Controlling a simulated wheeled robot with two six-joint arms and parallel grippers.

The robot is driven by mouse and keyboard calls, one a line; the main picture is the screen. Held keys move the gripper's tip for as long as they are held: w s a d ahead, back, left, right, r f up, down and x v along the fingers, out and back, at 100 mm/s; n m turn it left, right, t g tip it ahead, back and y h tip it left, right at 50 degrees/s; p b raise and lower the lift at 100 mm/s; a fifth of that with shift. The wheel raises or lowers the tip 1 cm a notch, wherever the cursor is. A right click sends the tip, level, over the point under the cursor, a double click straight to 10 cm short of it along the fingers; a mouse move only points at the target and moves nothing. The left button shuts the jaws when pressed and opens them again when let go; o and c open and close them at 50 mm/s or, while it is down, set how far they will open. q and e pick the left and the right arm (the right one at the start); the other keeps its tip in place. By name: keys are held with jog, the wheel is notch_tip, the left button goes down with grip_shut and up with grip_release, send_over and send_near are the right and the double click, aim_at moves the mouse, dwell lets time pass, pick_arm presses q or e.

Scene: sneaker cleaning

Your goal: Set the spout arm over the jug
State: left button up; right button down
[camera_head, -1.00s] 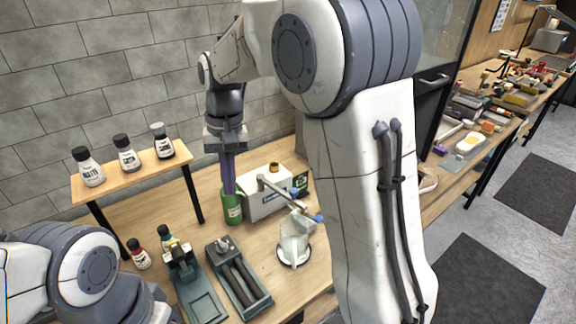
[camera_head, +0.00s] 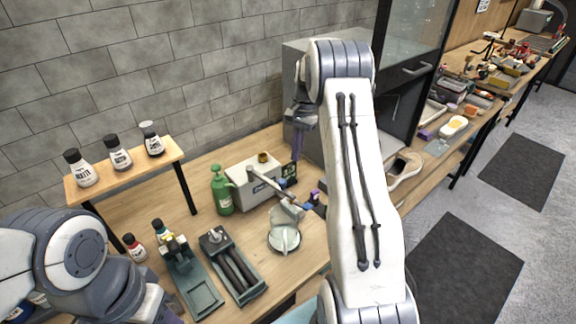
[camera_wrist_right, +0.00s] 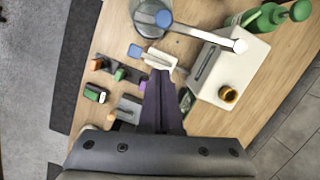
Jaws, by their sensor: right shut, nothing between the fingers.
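The white machine (camera_head: 252,182) stands on the table, with a silver spout arm (camera_head: 270,184) reaching forward and right from it. The clear jug (camera_head: 284,238) stands on the table in front. In the wrist view, the spout arm (camera_wrist_right: 205,35) ends in a blue tip above part of the jug (camera_wrist_right: 150,20); I cannot tell its height. My right gripper (camera_head: 297,148) is shut and empty, its purple fingers pointing down beside the machine's right end. The fingers (camera_wrist_right: 160,95) are together in the wrist view. My left gripper is out of sight.
A green pump bottle (camera_head: 222,192) stands left of the machine. Several bottles stand on a small wooden shelf (camera_head: 125,170). Two dark green trays (camera_head: 205,295) lie at front left. A grey cabinet stands behind my right arm.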

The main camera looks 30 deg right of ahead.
aim_at(281, 181)
jog(key=a+f, duration=0.1)
jog(key=s+a+f+p, duration=0.2)
jog(key=a, duration=0.1)
jog(key=shift+a, duration=0.15)
dwell(0.4)
jog(key=shift+s+a+m+t, duration=0.15)
jog(key=shift+s+a+m, duration=0.2)
jog(key=shift+a+m, duration=0.25)
jog(key=shift+s+a+m+t, duration=0.15)
jog(key=shift+s+a+m, duration=0.15)
jog(key=shift+a+m, duration=0.3)
